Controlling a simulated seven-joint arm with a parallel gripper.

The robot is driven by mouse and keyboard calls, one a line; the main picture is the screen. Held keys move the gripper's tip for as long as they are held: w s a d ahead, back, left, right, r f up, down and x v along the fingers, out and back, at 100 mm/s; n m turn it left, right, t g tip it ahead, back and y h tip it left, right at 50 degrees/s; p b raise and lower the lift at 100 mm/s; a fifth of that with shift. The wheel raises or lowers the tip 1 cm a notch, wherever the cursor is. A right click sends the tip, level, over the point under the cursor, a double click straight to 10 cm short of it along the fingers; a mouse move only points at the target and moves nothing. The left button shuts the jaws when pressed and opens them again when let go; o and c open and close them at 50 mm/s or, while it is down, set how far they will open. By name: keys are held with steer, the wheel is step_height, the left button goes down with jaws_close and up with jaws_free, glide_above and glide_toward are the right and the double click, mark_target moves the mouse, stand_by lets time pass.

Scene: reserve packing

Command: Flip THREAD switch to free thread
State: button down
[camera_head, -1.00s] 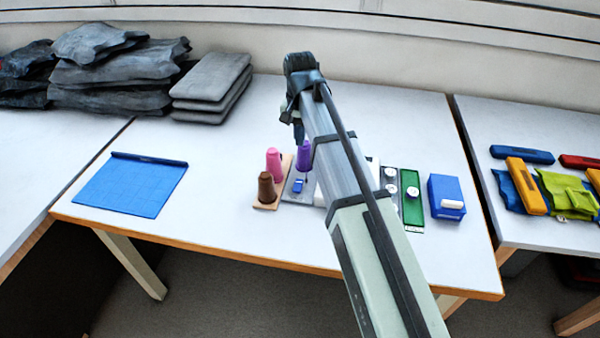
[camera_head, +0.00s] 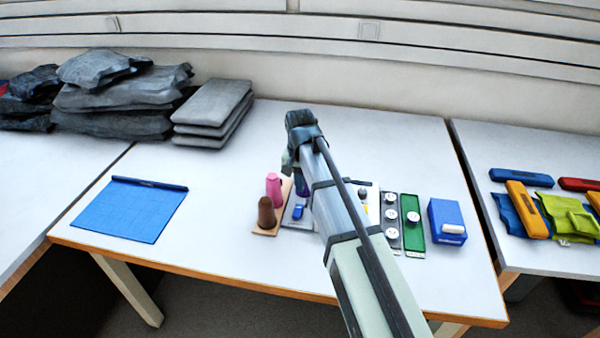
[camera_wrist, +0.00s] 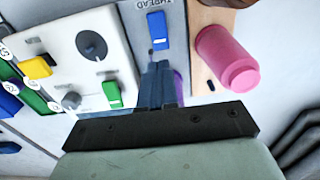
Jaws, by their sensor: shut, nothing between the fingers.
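The THREAD switch is a blue rocker (camera_wrist: 157,28) on a grey plate (camera_wrist: 177,25), below the printed word THREAD in the wrist view. It also shows in the head view (camera_head: 298,212), left of my arm. I cannot tell its setting. My gripper (camera_wrist: 160,68) is shut and empty, its fingertips close below the switch in the wrist view. I cannot tell whether they touch it. In the head view my arm hides the fingertips. A purple cone (camera_wrist: 179,88) stands just behind the fingers, partly hidden.
A pink cone (camera_wrist: 228,58) and a brown cone (camera_head: 266,213) stand on a wooden strip beside the plate. A white panel (camera_wrist: 62,40) carries a dark dial, a yellow switch (camera_wrist: 36,68) and a green switch (camera_wrist: 112,94). A blue mat (camera_head: 130,210) lies left; table around it is clear.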

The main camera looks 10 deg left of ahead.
mark_target(300, 205)
steer(key=shift+f, duration=3.15)
steer(key=shift+w+f, duration=0.1)
steer(key=shift+f, duration=0.1)
steer(key=shift+s+r, duration=0.35)
steer(key=shift+s, duration=0.35)
steer(key=shift+r, duration=0.1)
steer(key=w+r, duration=0.3)
steer(key=r, duration=1)
steer(key=shift+r, duration=0.25)
steer(key=shift+w, duration=0.1)
